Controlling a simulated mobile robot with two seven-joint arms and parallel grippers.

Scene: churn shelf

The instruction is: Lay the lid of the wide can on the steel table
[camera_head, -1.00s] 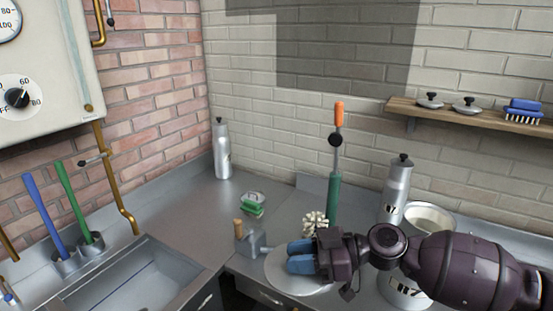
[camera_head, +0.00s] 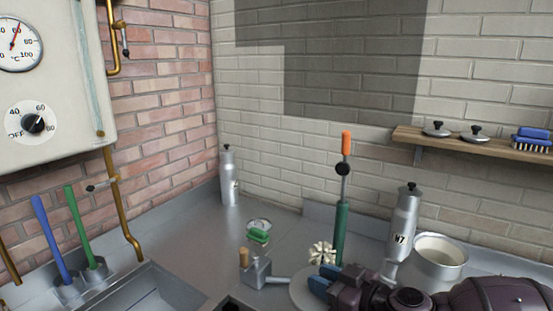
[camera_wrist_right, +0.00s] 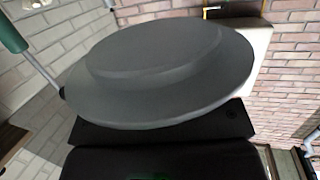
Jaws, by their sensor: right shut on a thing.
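The wide can (camera_head: 440,262) stands open at the right on the steel table (camera_head: 200,225), with a pale inside showing. Its lid (camera_head: 300,293) is a round pale grey disc near the front of the table, partly cut off by the lower picture edge. My right gripper (camera_head: 321,284), with blue fingers, is shut on the lid. The lid (camera_wrist_right: 160,70) fills the middle of the right wrist view, above the dark gripper body. I cannot tell whether the lid touches the table. My left gripper is not in view.
A green tool with an orange grip (camera_head: 342,210) stands behind the lid, with a white brush head (camera_head: 322,253) beside it. A narrow can (camera_head: 403,225) stands by the wide can. A metal block (camera_head: 256,272) and green brush (camera_head: 259,235) lie left. The back-left table is mostly clear.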

